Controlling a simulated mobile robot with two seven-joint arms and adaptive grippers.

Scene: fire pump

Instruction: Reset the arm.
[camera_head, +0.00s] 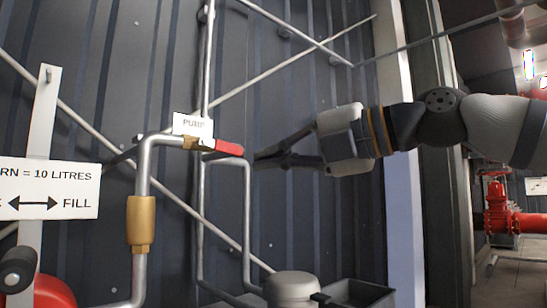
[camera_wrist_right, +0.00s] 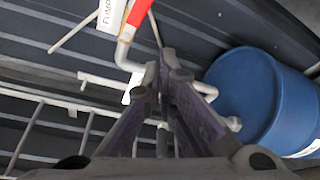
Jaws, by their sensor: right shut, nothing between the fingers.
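My right arm comes in from the right. Its gripper (camera_head: 260,160) is shut and empty, with its fingertips just right of the red valve handle (camera_head: 229,147) in the head view. The handle points right from a brass valve on the grey pipe. In the right wrist view, the shut fingers (camera_wrist_right: 167,58) lie below the red handle (camera_wrist_right: 139,13), and I see no contact with it. The white PUMP sign (camera_head: 192,125) hangs by the valve. My left gripper is out of view.
A blue drum (camera_wrist_right: 243,92) stands right of the fingers in the wrist view. Grey pipes (camera_head: 248,215) and diagonal bars run along the dark corrugated wall. A white FILL sign (camera_head: 50,188) is at left, and red pump piping (camera_head: 497,205) is at far right.

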